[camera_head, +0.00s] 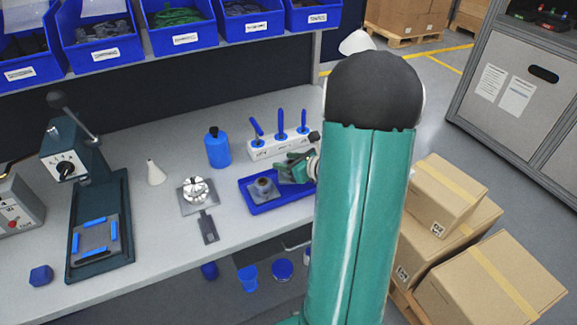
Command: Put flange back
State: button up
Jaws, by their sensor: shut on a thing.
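A blue tray (257,209) lies on the grey bench, right of the middle. A small grey-brown round part with a square base, which looks like the flange (263,188), is at the tray's left half. My gripper (280,174) reaches in from the right over the tray, and its teal fingers are shut on this part. The fingertips are small here and the exact grip is hard to see. A shiny silver round part (195,188) sits on a square grey plate (190,207) left of the tray. My own teal arm hides the bench's right end.
A white block (262,152) with blue-handled tools stands right behind the tray. A blue bottle (217,149), a white cone-shaped bottle (155,172) and a dark green lever press (100,220) stand to the left. Blue bins (178,38) hang above. The bench front between press and plate is clear.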

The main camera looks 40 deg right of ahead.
notch_tip(320, 180, down, 3)
jog(key=shift+d+f, duration=0.1)
jog(key=shift+d, duration=0.05)
jog(key=shift+s, duration=0.2)
jog(key=shift+f, duration=0.1)
jog(key=o, duration=1.4)
